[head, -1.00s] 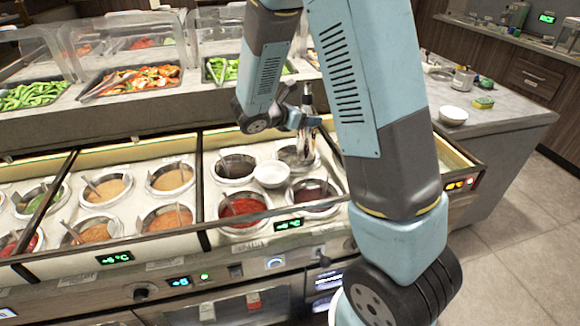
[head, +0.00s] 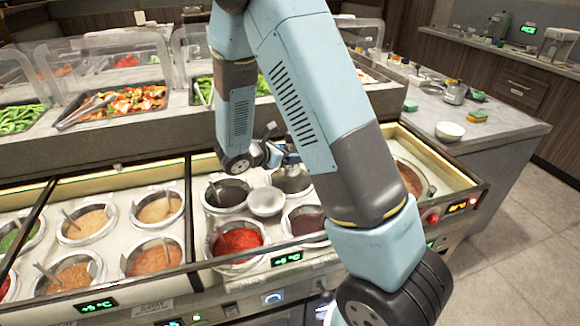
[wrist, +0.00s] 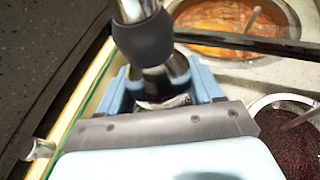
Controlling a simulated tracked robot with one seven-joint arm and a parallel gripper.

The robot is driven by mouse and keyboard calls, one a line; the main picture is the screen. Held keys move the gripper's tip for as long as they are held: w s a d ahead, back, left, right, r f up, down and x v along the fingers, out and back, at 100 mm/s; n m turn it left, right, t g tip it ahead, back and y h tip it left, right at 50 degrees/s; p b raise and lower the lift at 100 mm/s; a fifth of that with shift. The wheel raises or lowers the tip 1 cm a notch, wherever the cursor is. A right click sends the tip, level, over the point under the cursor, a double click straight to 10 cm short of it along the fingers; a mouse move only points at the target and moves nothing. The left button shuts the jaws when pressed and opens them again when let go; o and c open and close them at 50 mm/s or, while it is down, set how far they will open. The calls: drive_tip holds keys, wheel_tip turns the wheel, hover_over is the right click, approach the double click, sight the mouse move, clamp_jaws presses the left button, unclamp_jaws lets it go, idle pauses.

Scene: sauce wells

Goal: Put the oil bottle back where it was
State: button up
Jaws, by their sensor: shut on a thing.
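My gripper (wrist: 163,88) is shut on the oil bottle (wrist: 143,38), which shows in the wrist view as a dark body with a grey collar and shiny metal neck between the blue fingers. Its lower part is hidden by my gripper. In the head view my gripper (head: 284,157) is above the back of the sauce wells, and my arm hides the bottle there. In the wrist view an orange-red sauce well (wrist: 238,45) lies beyond the bottle, and a dark sauce well (wrist: 262,104) lies at lower right.
A white bowl (head: 266,202) sits among the wells, beside a red sauce well (head: 237,240). Trays of vegetables under clear guards (head: 100,68) stand behind. At right, a grey counter (head: 500,125) holds another white bowl (head: 450,131) and small items. A rail borders the wells.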

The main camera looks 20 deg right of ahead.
drive_tip(key=shift+f, duration=2.15)
drive_tip(key=o, duration=1.6)
drive_tip(key=v, duration=1.2)
drive_tip(key=s+d+r+m+g+y, duration=0.5)
drive_tip(key=s+d+r+m, duration=0.55)
drive_tip(key=r, duration=0.25)
drive_tip(key=s+r+m+t+y, duration=0.1)
drive_tip(key=s+r+m+y, duration=0.1)
drive_tip(key=s+r+m, duration=0.2)
drive_tip(key=s+r+m+t+y, duration=0.2)
drive_tip(key=s+r+m+y, duration=0.1)
drive_tip(key=s+r+m, duration=0.1)
drive_tip(key=s+r+m+t+y, duration=0.2)
drive_tip(key=s+r+m, duration=0.2)
drive_tip(key=s, duration=0.1)
drive_tip(key=shift+s+a+r, duration=0.1)
drive_tip(key=shift+s+a, duration=0.05)
drive_tip(key=shift+s, duration=0.15)
